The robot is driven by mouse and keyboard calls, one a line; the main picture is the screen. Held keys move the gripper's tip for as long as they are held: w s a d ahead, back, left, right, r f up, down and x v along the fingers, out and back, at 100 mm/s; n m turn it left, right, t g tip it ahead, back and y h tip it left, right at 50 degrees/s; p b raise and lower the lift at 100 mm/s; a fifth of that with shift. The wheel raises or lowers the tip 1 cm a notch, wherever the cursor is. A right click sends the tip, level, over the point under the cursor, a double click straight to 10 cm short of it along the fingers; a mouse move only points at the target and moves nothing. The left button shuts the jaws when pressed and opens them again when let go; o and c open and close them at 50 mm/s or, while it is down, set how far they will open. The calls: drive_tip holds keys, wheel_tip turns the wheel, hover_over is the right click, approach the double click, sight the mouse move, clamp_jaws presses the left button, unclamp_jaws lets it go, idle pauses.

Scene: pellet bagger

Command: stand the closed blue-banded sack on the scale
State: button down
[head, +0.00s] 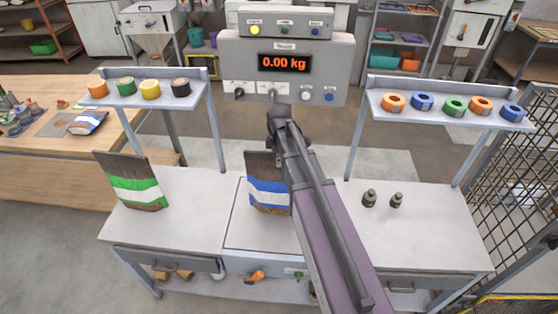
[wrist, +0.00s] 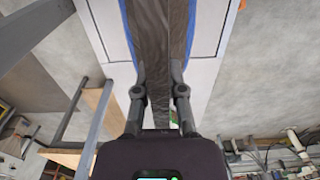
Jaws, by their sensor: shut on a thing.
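The blue-banded sack (head: 265,192), dark brown with a white and blue band, is upright over the scale plate (head: 243,232) in the middle of the bench. My arm covers its right side in the head view. In the wrist view my gripper (wrist: 158,72) is shut on the sack's brown top (wrist: 158,30), one finger on each side. The scale display (head: 285,63) reads 0.00 kg. I cannot tell whether the sack's bottom touches the plate.
A green-banded sack (head: 135,183) stands on the bench at the left. Two small dark weights (head: 369,198) are at the right. Raised shelves with tape rolls stand left (head: 150,101) and right (head: 450,115). A mesh fence (head: 520,180) is at the far right.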

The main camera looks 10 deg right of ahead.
drive_tip(key=shift+f+b, duration=1.4)
drive_tip(key=shift+f, duration=0.2)
drive_tip(key=shift+f+b, duration=0.45)
drive_tip(key=c, duration=0.6)
unclamp_jaws()
drive_tip(key=shift+c, duration=0.2)
